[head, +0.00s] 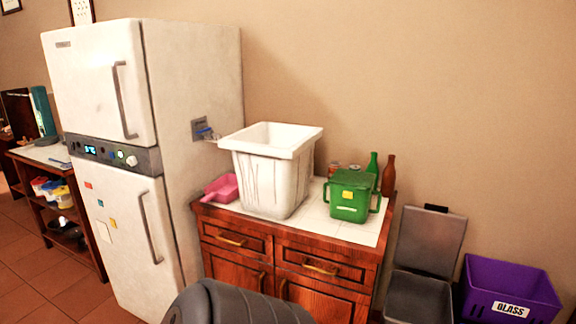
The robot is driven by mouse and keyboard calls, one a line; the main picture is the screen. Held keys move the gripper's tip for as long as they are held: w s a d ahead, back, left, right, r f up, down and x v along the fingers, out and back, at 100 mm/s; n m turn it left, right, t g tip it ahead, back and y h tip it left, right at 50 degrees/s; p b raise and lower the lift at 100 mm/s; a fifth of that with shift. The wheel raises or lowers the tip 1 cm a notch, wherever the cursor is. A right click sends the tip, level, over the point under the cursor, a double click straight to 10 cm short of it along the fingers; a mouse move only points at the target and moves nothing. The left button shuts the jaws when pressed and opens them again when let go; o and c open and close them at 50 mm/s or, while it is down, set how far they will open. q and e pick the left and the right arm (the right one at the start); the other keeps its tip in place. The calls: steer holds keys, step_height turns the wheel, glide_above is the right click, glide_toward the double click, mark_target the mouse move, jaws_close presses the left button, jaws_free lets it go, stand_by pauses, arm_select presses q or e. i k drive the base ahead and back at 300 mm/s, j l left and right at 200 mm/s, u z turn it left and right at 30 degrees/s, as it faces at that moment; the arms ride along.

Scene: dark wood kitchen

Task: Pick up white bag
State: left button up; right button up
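A white open-topped container (272,178) stands upright on the dark wood cabinet. It has a wide square rim and creased or streaked sides. It looks more like a bin than a bag, and I cannot tell whether it is the white bag or holds one. No other white bag is clear in view. Neither of my grippers is in view.
A pink scoop (222,188) and a green lidded bucket (352,195) flank the container on the cabinet (330,262). Bottles (388,175) stand behind. A white fridge (120,150) is left. A grey open bin (420,295) and purple GLASS crate (510,290) are right.

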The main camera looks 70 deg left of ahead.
mark_target(272, 161)
steer(key=u, duration=2.45)
